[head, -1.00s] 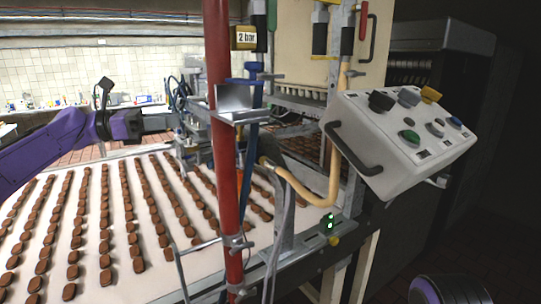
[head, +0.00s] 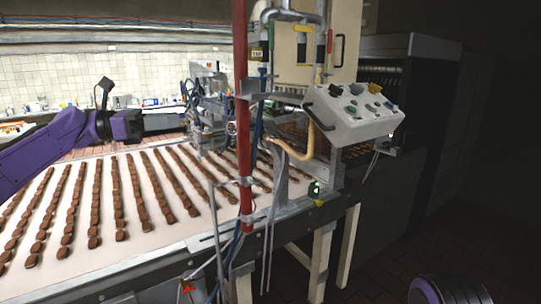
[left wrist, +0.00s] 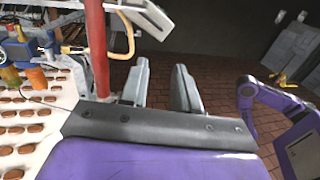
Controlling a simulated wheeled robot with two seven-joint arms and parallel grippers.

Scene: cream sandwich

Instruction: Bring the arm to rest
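My left arm, purple, reaches in from the left in the head view. Its dark gripper (head: 128,125) is held above the far left part of the biscuit conveyor. In the left wrist view the two grey fingers of this gripper (left wrist: 161,88) stand apart with nothing between them. Part of my purple right arm (left wrist: 268,98) shows at the right of the left wrist view. My right gripper cannot be made out in either view.
A white conveyor (head: 150,243) carries rows of brown biscuits. A red post (head: 243,150) stands at its near side. A control box (head: 350,125) with coloured knobs juts out at the right. Dark machinery stands behind it.

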